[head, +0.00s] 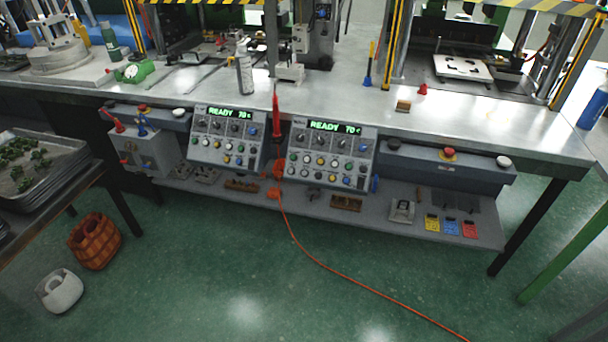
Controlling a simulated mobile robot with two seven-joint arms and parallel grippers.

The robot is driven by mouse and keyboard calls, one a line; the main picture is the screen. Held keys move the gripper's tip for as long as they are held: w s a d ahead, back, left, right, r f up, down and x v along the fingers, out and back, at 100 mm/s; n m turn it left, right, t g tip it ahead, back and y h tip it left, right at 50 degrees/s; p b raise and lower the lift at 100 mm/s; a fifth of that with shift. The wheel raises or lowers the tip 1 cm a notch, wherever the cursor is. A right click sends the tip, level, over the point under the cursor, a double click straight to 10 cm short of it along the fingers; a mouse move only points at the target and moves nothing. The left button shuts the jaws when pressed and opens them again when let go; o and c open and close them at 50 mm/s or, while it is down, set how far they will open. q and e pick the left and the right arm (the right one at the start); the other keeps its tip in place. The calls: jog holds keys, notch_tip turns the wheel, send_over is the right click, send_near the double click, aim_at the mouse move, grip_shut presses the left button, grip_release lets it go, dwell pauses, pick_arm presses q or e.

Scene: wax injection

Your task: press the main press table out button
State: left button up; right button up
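Two grey control panels hang at the front of the metal bench, a left panel (226,138) and a right panel (331,155). Each has a green display reading READY and rows of knobs and small coloured buttons. The button labels are too small to read, so I cannot tell which one is the table out button. Neither of my grippers is in view.
The metal bench (480,122) spans the view, with presses behind it. A lower shelf (385,218) holds small parts and coloured cards. An orange hose (320,263) runs across the green floor. A basket (95,240), a white pot (60,291) and a tray table stand left.

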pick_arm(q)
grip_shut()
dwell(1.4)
